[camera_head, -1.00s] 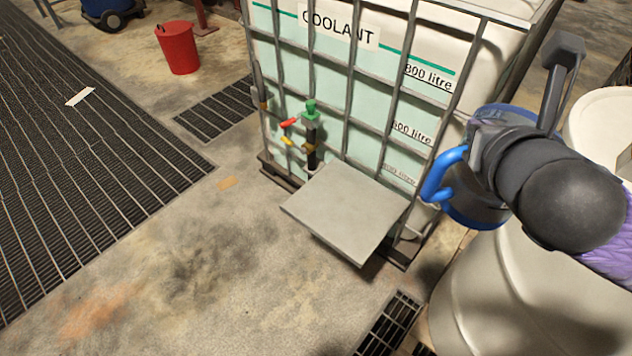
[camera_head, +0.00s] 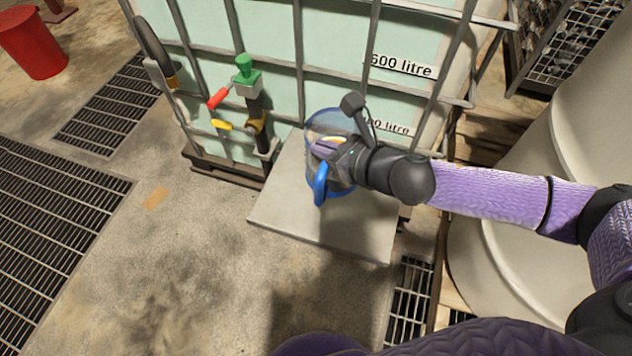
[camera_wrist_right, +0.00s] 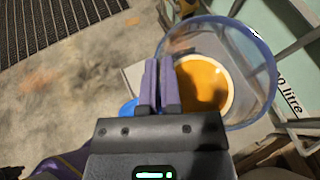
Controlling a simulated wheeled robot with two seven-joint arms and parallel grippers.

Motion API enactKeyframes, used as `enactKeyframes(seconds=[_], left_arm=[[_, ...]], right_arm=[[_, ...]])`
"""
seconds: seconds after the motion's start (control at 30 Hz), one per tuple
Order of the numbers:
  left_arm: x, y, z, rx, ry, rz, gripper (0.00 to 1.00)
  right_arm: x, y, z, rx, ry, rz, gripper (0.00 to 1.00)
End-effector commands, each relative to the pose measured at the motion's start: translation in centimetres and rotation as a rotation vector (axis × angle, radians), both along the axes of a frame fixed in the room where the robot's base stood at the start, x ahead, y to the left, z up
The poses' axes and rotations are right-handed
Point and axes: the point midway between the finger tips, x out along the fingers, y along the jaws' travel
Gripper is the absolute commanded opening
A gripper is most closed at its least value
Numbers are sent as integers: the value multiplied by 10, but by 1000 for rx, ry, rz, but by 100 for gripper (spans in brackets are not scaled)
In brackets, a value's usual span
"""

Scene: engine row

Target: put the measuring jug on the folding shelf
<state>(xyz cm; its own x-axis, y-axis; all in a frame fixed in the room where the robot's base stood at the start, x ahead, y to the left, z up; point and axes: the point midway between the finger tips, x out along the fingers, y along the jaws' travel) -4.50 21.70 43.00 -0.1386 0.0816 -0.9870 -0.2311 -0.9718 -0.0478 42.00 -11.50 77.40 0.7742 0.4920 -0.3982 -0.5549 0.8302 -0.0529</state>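The measuring jug (camera_head: 323,122) is clear with a blue rim and blue handle, and it looks upright. In the right wrist view the jug (camera_wrist_right: 262,85) shows its open mouth, with orange inside at the bottom. My right gripper (camera_head: 325,150) is at the jug's upper part; in the wrist view its two purple fingers (camera_wrist_right: 159,85) are close together on the jug's near wall. The folding shelf (camera_head: 300,222) is a flat grey plate folded out level below the jug. Whether the jug's base touches the shelf cannot be told. My left gripper is not in view.
The caged coolant tank (camera_head: 330,70) stands right behind the shelf, with a green-topped valve and red lever (camera_head: 218,98) to the left. A pale drum (camera_head: 500,265) stands at the right under my arm. Shelf surface left of the jug is bare.

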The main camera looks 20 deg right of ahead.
Motion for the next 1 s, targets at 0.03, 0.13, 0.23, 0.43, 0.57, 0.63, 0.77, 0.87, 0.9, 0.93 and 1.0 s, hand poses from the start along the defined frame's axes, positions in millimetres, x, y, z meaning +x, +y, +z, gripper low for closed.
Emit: enactKeyframes(seconds=[0.03, 0.13, 0.23, 0.43, 0.57, 0.63, 0.77, 0.87, 0.9, 0.93, 1.0], left_arm=[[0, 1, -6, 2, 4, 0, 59], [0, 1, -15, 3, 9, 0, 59], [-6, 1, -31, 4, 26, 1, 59], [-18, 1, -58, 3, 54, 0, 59], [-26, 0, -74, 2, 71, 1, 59], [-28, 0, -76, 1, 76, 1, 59], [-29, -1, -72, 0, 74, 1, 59], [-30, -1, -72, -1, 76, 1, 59], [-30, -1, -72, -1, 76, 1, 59], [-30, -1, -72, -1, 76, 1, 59], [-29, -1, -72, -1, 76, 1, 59]], right_arm=[[0, 0, -8, 0, -1, 4, 0], [-1, 0, -20, 0, -1, 6, 0], [-1, 0, -44, 1, 4, 5, 0], [-1, 0, -84, 1, 2, 5, 0], [-1, 0, -108, 1, 3, 4, 0], [-1, 0, -112, 2, 0, 4, 0], [-1, 0, -106, 1, -4, 4, 0], [-1, 0, -107, 1, -4, 4, 0], [-1, 0, -108, 1, -4, 4, 0], [-1, 0, -109, 0, -1, 4, 6], [-1, 0, -109, 0, -2, 4, 21]])
